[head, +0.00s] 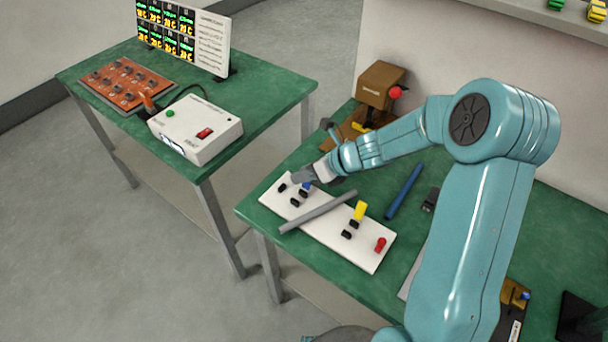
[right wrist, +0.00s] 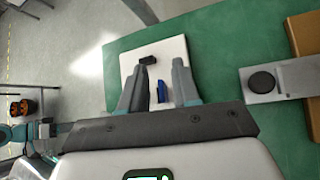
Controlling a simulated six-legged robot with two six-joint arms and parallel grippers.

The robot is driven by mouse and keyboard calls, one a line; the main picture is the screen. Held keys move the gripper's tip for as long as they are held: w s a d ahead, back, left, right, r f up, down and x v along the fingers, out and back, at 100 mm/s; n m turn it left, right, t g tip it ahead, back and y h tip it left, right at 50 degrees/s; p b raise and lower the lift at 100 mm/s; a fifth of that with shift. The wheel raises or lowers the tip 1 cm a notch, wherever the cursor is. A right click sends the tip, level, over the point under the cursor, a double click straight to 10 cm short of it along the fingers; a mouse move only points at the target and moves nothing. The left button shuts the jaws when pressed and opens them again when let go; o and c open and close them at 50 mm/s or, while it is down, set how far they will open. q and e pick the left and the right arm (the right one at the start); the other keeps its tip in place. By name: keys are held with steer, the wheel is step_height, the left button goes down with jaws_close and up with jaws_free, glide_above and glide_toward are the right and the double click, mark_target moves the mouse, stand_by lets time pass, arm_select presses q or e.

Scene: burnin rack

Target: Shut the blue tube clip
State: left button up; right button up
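A white board (head: 335,234) lies on the green table and carries black blocks and coloured clip parts. The blue tube clip (head: 306,187) is near its far-left end, partly hidden by my right gripper (head: 305,177). In the right wrist view the blue clip (right wrist: 161,91) shows as a narrow upright piece between the two grey fingers of my right gripper (right wrist: 158,88). The fingers are apart, with visible gaps on both sides of the blue piece. A black block (right wrist: 148,60) sits just beyond it. I cannot tell how far the clip is closed. My left gripper is not in view.
A grey tube (head: 318,211) lies across the board, near the blue clip. A yellow clip (head: 360,210) and a red piece (head: 380,244) stand further right. A blue tube (head: 404,190) lies behind the board. A brown box with a red knob (head: 382,85) stands at the back.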

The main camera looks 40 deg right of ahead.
steer(key=shift+w+f, duration=0.3)
steer(key=shift+a, duration=0.1)
steer(key=shift+s+r, duration=0.1)
jaws_close()
steer(key=shift+b, duration=0.55)
steer(key=a+n+h+b, duration=0.1)
steer(key=b, duration=0.2)
steer(key=n+t+h+b, duration=0.1)
steer(key=h+b, duration=0.1)
steer(key=b, duration=0.2)
steer(key=shift+s+a+h, duration=0.2)
steer(key=shift+a+h, duration=0.1)
steer(key=shift+a, duration=0.1)
steer(key=shift+s+a+n+t+h+b, duration=0.15)
steer(key=shift+a+n+t+h+b, duration=0.25)
steer(key=shift+h+b, duration=0.8)
steer(key=shift+d+y+b, duration=0.1)
steer(key=shift+y+b, duration=0.2)
